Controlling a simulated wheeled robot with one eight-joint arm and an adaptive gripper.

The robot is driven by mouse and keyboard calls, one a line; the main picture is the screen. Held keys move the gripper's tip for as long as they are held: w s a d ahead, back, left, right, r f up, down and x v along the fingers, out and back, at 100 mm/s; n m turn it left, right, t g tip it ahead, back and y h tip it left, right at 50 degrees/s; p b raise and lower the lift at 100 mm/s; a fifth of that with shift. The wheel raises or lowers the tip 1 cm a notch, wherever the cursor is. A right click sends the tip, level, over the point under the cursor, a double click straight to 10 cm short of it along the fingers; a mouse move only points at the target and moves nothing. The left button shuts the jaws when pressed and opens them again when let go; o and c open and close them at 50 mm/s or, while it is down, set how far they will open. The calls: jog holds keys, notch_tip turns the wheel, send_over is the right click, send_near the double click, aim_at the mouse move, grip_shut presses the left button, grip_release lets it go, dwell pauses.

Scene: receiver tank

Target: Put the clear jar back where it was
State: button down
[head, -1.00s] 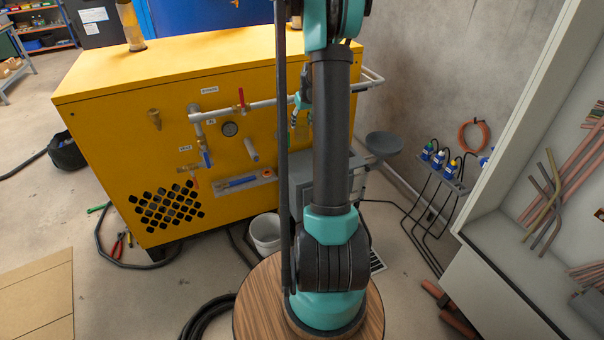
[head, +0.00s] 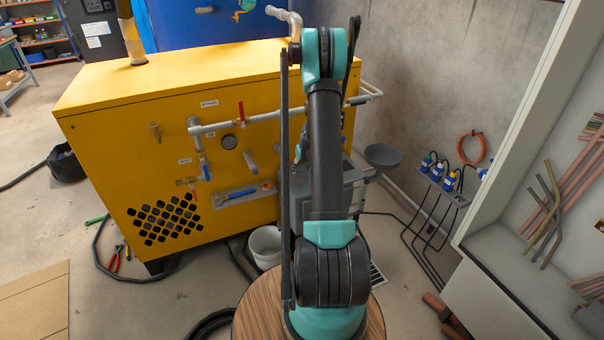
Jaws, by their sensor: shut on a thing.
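My arm (head: 325,150) rises from the round wooden-topped base, and its teal elbow (head: 325,55) stands in front of the yellow machine (head: 110,110). I cannot make out my gripper, as the arm covers the area behind it. I cannot pick out the clear jar in this view.
A white bucket (head: 265,245) stands on the floor by the machine. A white cabinet (head: 520,190) holds pipes at far right. Hoses and tools lie on the floor at left. A grey dish (head: 383,155) stands beyond my arm.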

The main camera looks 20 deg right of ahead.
jog(key=shift+f, duration=1.45)
jog(key=shift+f, duration=0.15)
jog(key=c, duration=0.6)
grip_release()
jog(key=shift+c, duration=0.2)
